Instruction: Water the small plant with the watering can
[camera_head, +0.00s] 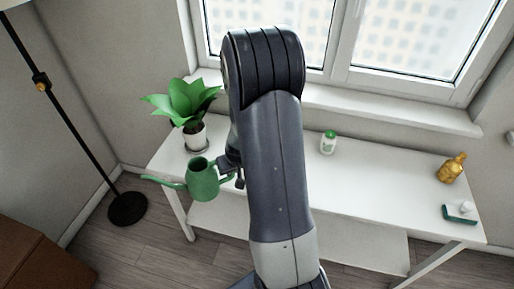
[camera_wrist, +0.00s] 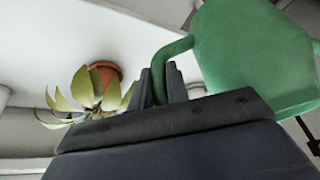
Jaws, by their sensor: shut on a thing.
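The green watering can (camera_head: 203,181) is held in front of the table's left end, roughly upright, with its spout pointing left. My gripper (camera_head: 235,172) is at the can's right side, shut on its handle. In the wrist view, the gripper fingers (camera_wrist: 162,85) close around the green handle, and the can's body (camera_wrist: 250,55) fills the upper right. A small plant (camera_wrist: 90,95) with pale green leaves in a terracotta pot (camera_wrist: 106,70) shows beyond the fingers to the left. I cannot make out this plant in the head view, where my arm covers the middle of the table.
A larger leafy plant (camera_head: 183,100) in a white pot (camera_head: 195,135) stands at the white table's (camera_head: 385,180) left end. A green-and-white bottle (camera_head: 328,142), a golden bottle (camera_head: 451,168) and a green tray (camera_head: 459,215) stand rightward. A floor lamp (camera_head: 60,110) stands left.

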